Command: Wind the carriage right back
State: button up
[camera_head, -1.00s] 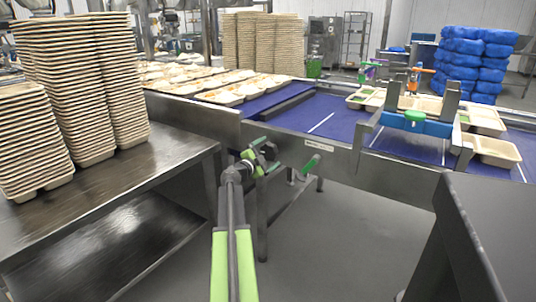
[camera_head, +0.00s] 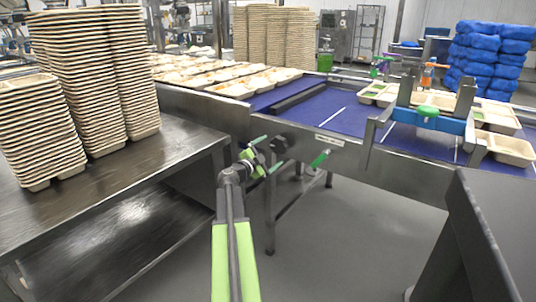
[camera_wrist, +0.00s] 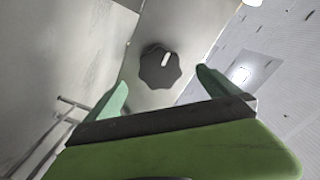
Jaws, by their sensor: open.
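A black lobed knob (camera_head: 279,145) with a white mark sits on the conveyor's steel side. In the wrist view the knob (camera_wrist: 160,66) lies just ahead of and between my fingertips. My gripper (camera_head: 266,155) is open, its green fingers (camera_wrist: 163,84) apart and empty; the fingers do not appear to touch the knob. What looks like the carriage, a blue crosspiece (camera_head: 450,125) with grey uprights and a green piece on top, stands over the blue belt at the right. Any link between knob and carriage is hidden.
A steel table (camera_head: 180,150) with tall tray stacks (camera_head: 90,85) stands at the left. A dark surface (camera_head: 500,220) is close at the right. Filled trays (camera_head: 235,90) lie on the belt. The floor between is clear.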

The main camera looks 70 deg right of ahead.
jog(key=n, duration=1.8)
send_near(277, 146)
jog(key=x, duration=1)
jog(key=shift+d, duration=0.2)
jog(key=shift+c, duration=0.3)
jog(key=c, duration=1.3)
jog(key=m, duration=0.3)
jog(key=shift+c, duration=0.2)
